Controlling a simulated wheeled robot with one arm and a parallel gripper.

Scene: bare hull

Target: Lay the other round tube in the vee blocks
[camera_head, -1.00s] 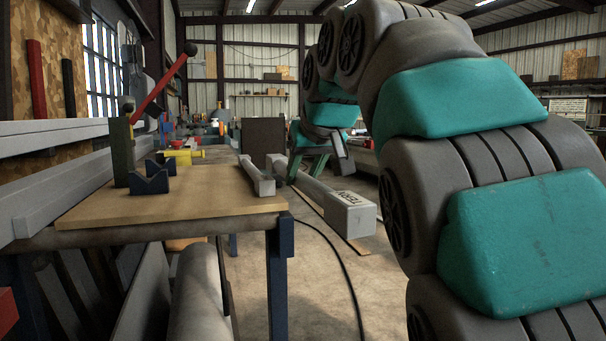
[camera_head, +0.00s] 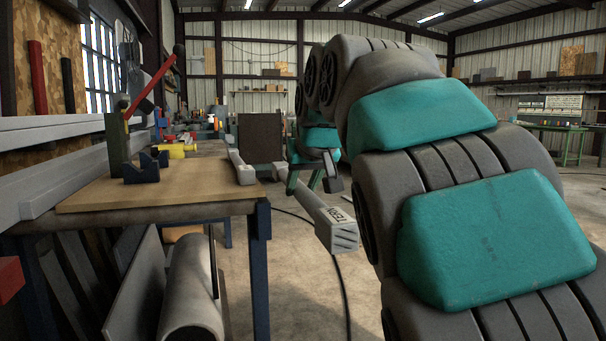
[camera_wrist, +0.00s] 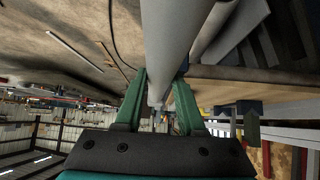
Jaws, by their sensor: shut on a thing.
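Two dark blue vee blocks (camera_head: 145,174) stand one behind the other near the left of the wooden bench top (camera_head: 185,190). No tube shows in their notches. My gripper (camera_head: 304,188), with green fingers, is right of the bench, apart from it, shut on a long grey piece (camera_head: 326,218). In the wrist view the held piece (camera_wrist: 172,35) runs between the fingers (camera_wrist: 161,78).
A grey bar (camera_head: 242,170) lies at the bench's right edge. A lever tool with a red handle (camera_head: 150,82) and a yellow object (camera_head: 177,151) stand by the blocks. Grey beams (camera_head: 70,180) line the left. A blue bench leg (camera_head: 260,270) stands at the corner. Floor right of it is open.

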